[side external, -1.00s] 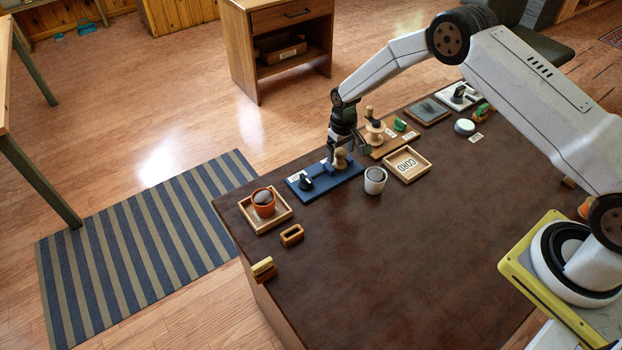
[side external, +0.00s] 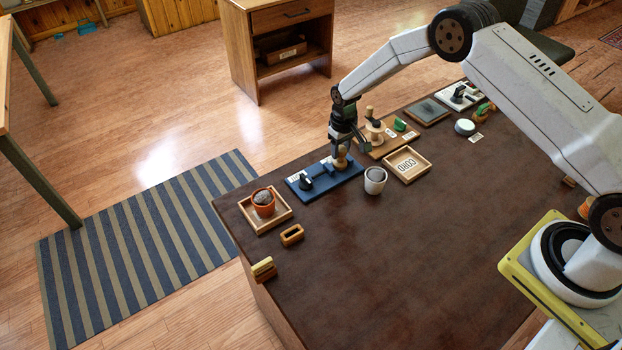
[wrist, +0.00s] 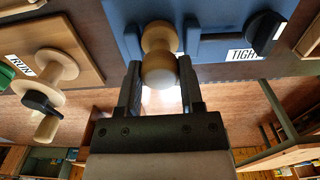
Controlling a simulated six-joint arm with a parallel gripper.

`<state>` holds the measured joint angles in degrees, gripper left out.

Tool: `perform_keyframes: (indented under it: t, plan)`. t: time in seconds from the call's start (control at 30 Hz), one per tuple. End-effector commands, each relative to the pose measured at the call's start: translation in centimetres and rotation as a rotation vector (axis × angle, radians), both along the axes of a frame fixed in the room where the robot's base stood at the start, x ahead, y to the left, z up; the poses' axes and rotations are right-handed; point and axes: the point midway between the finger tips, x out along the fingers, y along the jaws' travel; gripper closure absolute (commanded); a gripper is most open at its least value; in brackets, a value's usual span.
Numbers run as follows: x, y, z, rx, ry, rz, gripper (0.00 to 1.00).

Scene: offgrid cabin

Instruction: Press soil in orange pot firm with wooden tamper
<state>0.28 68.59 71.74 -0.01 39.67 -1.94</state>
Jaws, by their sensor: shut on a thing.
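The orange pot (side external: 264,210) stands in a shallow wooden tray (side external: 284,215) at the table's left corner, with grey-brown soil (side external: 262,197) in it. The wooden tamper (side external: 341,160), with its rounded knob, stands upright at the blue board (side external: 322,187). In the wrist view the tamper (wrist: 160,72) sits between the two fingers of my gripper (wrist: 158,95), shut on its knob. The gripper also shows in the side view (side external: 345,148).
The blue board has a black knob (wrist: 266,32) and a "TIGHT" label. A white cup (side external: 375,181) stands just right of the board, beside a "CORD" tray (side external: 407,165). A wooden spool (side external: 375,131) stands behind. The table's front middle is clear.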

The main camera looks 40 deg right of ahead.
Motion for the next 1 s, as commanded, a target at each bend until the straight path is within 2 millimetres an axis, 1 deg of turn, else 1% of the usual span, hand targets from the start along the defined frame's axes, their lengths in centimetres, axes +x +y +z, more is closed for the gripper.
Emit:
perform_keyframes:
  t: [0.1,0.8,1.0]
  plan:
    - [0.1,0.0,0.8,0.0,-0.001,0.0,1.0]
    - [0.0,0.0,4.7,0.0,-0.001,0.0,1.0]
    - [0.0,0.0,5.2,0.0,-0.001,0.0,1.0]
